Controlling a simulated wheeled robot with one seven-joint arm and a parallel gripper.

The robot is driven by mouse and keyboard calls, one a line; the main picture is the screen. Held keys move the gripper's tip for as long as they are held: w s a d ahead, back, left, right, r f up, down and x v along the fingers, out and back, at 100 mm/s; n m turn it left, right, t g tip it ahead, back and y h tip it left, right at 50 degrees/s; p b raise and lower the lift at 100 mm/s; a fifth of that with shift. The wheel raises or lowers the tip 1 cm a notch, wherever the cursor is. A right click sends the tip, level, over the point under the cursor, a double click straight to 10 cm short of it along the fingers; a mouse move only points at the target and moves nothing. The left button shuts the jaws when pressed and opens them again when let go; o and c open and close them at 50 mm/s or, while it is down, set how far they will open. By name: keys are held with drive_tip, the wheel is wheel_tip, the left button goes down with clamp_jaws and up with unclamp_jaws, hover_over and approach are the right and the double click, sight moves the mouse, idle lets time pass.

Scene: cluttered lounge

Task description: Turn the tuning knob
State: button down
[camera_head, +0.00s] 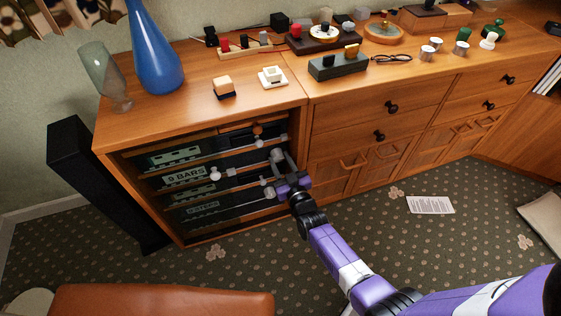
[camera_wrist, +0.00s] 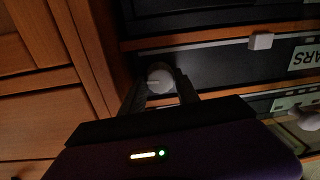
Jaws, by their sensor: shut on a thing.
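The tuning knob (camera_wrist: 160,78) is a round, pale grey knob near the end of a dark hi-fi panel. In the wrist view my gripper (camera_wrist: 160,90) has one finger on each side of it and is shut on it. A faint line shows on the knob's face. In the head view my gripper (camera_head: 281,162) reaches the right end of the unit labelled "9 BARS" (camera_head: 184,175), inside the open cabinet bay. The fingers partly cover the knob there.
More knobs sit close by, including a pale one (camera_head: 258,130) above and one (camera_head: 263,183) below. The wooden cabinet (camera_head: 301,125) has a side wall close to my gripper. A blue vase (camera_head: 155,55) and a glass (camera_head: 105,75) stand on top. A brown leather seat (camera_head: 160,300) is in front.

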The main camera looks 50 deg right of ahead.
drive_tip(key=c, duration=1.2)
unclamp_jaws()
drive_tip(key=p+v, duration=0.1)
drive_tip(key=v, duration=0.6)
drive_tip(key=shift+s+a+p, duration=0.2)
drive_tip(key=shift+s+p, duration=0.1)
drive_tip(key=shift+s, duration=0.05)
